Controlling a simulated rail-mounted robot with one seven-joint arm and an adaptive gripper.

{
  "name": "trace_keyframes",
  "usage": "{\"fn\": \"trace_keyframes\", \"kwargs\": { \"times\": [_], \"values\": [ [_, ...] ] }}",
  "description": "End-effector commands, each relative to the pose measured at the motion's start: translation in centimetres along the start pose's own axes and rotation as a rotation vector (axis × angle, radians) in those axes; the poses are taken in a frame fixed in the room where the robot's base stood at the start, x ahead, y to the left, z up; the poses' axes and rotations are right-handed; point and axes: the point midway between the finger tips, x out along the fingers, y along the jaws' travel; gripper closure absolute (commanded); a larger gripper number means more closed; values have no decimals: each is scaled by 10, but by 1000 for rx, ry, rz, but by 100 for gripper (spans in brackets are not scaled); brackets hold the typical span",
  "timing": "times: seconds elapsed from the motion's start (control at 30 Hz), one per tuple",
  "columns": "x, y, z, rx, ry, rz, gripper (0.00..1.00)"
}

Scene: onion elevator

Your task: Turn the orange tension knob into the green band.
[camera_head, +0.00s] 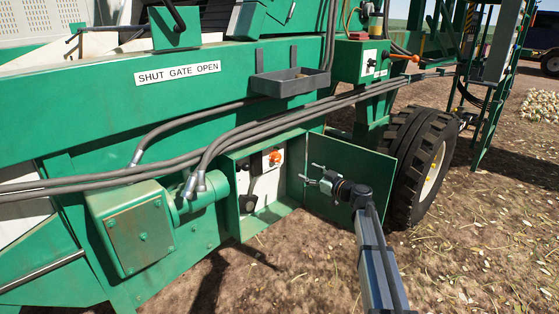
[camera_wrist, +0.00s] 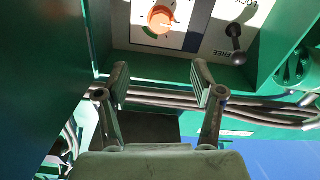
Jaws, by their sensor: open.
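The orange tension knob (camera_head: 274,157) is on a pale panel inside the open green box on the machine's side. In the wrist view the knob (camera_wrist: 160,18) sits at the top, on a white dial plate. Part of the green band (camera_wrist: 149,33) shows as an arc along the dial's edge. The knob's pointer is too small to read. My gripper (camera_head: 310,173) is open and empty, to the right of the knob and apart from it, with its fingers towards the box. In the wrist view my gripper (camera_wrist: 160,80) has its fingers spread below the knob.
A black lever (camera_wrist: 236,42) marked LOCK and FREE is beside the dial; its handle is low in the box. The box's open door (camera_head: 350,165) stands behind my gripper. Hoses (camera_head: 230,135) cross above the box. A tyre (camera_head: 425,160) stands to the right.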

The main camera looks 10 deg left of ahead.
Motion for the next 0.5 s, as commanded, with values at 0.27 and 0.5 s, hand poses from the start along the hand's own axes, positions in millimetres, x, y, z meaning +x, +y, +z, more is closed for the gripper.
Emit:
{"fn": "trace_keyframes", "kwargs": {
  "times": [0.27, 0.5],
  "values": [
    [33, 1, 2, -7, -1, -3, 33],
    [81, 1, 2, -7, -2, -4, 33]
  ]
}}
